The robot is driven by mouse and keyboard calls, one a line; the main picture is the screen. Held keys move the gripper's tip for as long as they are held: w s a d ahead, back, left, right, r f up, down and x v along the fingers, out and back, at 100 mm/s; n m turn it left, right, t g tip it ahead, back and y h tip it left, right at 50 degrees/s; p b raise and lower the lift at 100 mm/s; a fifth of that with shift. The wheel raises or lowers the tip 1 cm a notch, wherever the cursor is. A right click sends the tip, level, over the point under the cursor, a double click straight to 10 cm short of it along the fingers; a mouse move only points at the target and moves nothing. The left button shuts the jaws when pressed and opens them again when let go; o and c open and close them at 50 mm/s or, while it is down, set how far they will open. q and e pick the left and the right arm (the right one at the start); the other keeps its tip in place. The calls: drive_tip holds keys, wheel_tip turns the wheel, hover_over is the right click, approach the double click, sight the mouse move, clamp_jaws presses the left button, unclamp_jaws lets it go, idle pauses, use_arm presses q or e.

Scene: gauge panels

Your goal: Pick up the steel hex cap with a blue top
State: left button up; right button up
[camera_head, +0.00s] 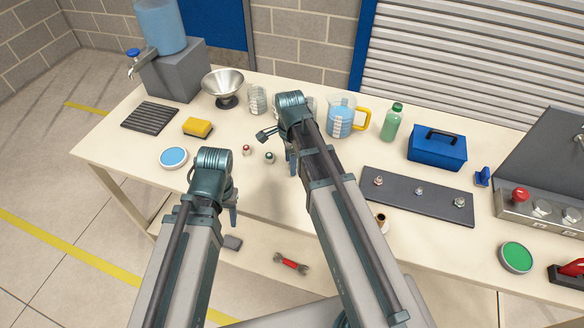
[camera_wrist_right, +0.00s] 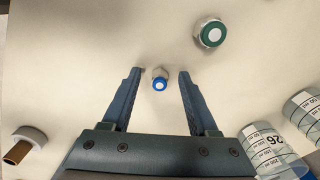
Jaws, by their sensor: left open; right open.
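The steel hex cap with a blue top (camera_wrist_right: 160,80) stands on the bench in the right wrist view, between the two fingertips in the picture. My right gripper (camera_wrist_right: 160,73) is open around it, with space on both sides; I cannot tell how far the tips are above the bench. In the head view my right arm hides this cap, and the right gripper (camera_head: 291,160) shows only in part. My left gripper (camera_head: 233,202) is empty over the bench's front edge, its fingers partly hidden behind the wrist.
A green-topped cap (camera_head: 269,157) and a red-topped cap (camera_head: 246,150) stand close by, left of my right gripper. Glass beakers (camera_wrist_right: 268,150) stand near its side. A copper-coloured fitting (camera_head: 381,218) and a dark plate with bolts (camera_head: 400,195) are to the right.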

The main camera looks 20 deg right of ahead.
drive_tip(key=shift+c, duration=0.3)
clamp_jaws()
use_arm(q)
drive_tip(key=shift+r, duration=0.2)
use_arm(e)
drive_tip(key=shift+r, duration=0.15)
